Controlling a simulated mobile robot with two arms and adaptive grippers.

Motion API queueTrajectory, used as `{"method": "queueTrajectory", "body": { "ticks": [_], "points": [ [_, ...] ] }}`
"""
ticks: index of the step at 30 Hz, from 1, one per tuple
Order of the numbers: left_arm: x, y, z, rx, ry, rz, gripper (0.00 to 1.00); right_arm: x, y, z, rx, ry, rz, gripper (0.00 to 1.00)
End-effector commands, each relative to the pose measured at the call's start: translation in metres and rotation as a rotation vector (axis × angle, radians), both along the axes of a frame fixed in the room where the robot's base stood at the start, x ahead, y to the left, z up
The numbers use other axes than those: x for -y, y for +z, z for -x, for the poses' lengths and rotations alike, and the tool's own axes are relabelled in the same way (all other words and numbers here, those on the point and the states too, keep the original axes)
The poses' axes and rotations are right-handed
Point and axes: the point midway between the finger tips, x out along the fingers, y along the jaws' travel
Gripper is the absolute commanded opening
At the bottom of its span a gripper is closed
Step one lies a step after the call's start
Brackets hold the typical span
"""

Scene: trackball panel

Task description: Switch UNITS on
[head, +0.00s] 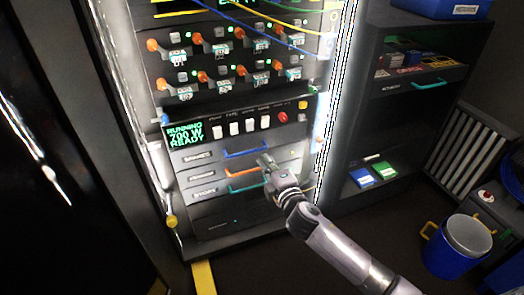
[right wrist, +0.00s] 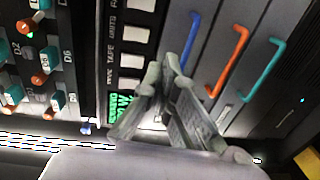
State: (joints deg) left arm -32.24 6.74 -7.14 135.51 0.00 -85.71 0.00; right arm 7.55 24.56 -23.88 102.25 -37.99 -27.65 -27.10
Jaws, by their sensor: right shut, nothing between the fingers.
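A row of white rocker switches sits on the dark panel (head: 290,104) beside the green display (head: 185,135). The label that appears to read UNITS is at the third rocker from the left (head: 250,125). In the right wrist view the panel is turned sideways and this UNITS rocker (right wrist: 137,33) is above the fingers. Whether it is on or off I cannot tell. My right gripper (head: 265,160) is shut and empty, in front of the drawers below the rockers. It also shows in the right wrist view (right wrist: 163,68), apart from the UNITS rocker. My left gripper is not in view.
A red button (head: 283,117) is right of the rockers. Drawers with blue (head: 246,153), orange and teal handles lie below. Orange-capped toggles (head: 202,76) and hanging cables are above. A shelf unit (head: 410,105) and a blue bin (head: 455,250) stand at the right.

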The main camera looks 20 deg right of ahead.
Motion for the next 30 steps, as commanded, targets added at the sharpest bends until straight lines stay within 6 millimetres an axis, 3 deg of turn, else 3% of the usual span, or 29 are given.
{"method": "queueTrajectory", "body": {
  "ticks": [7, 24, 27, 30],
  "points": [
    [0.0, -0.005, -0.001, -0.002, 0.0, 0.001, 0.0, 0.001, -0.002, 0.023, 0.0, 0.0, 0.0, 0.0],
    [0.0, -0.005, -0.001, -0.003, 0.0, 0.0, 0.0, 0.001, -0.004, 0.025, -0.002, -0.002, -0.004, 0.0],
    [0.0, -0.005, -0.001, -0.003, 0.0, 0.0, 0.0, 0.004, -0.013, 0.034, -0.042, -0.038, -0.07, 0.0],
    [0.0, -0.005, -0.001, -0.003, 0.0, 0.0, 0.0, 0.013, -0.04, 0.061, -0.153, -0.142, -0.243, 0.0]
  ]
}}
